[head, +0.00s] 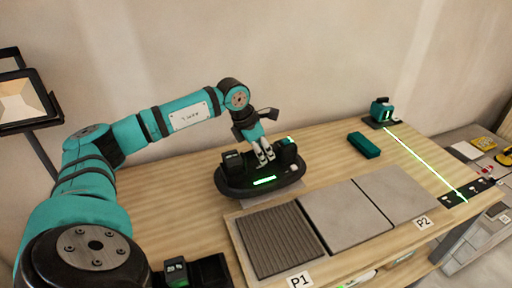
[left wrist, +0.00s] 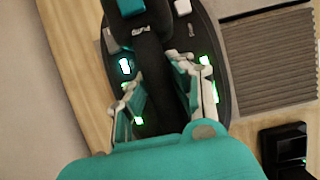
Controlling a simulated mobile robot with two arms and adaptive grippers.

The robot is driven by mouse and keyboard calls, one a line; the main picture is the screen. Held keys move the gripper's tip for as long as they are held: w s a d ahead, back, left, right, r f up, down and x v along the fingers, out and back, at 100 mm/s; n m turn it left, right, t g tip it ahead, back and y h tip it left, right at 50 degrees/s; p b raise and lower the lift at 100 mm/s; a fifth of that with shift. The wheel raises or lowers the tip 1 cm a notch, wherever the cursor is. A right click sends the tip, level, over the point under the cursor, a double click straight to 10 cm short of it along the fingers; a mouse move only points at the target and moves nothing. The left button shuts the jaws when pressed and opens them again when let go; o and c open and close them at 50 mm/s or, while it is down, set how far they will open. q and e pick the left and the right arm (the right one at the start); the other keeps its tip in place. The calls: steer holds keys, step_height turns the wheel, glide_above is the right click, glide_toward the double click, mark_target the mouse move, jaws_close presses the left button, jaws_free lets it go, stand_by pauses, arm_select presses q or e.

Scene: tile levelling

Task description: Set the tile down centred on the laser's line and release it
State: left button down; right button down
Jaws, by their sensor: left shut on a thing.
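My left gripper (head: 264,153) points down with its fingers on both sides of a dark handle (left wrist: 153,62) and is shut on it. My right gripper is out of view.
A teal block (head: 364,145) lies on the wooden bench (head: 330,160) between the device and the laser. A dark strip (head: 468,192) lies at the line's near end. A small device with a lit display (head: 176,270) stands front left. A lamp (head: 25,100) stands at left.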

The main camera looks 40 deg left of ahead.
arm_select(q)
steer(key=r+b, duration=0.1)
glide_above(277, 184)
steer(key=shift+s+d+r, duration=0.2)
steer(key=shift+d, duration=0.25)
step_height(277, 184, up, 7)
steer(key=p, duration=0.4)
stand_by(0.5)
steer(key=shift+s+d+f, duration=0.1)
steer(key=shift+f, duration=0.05)
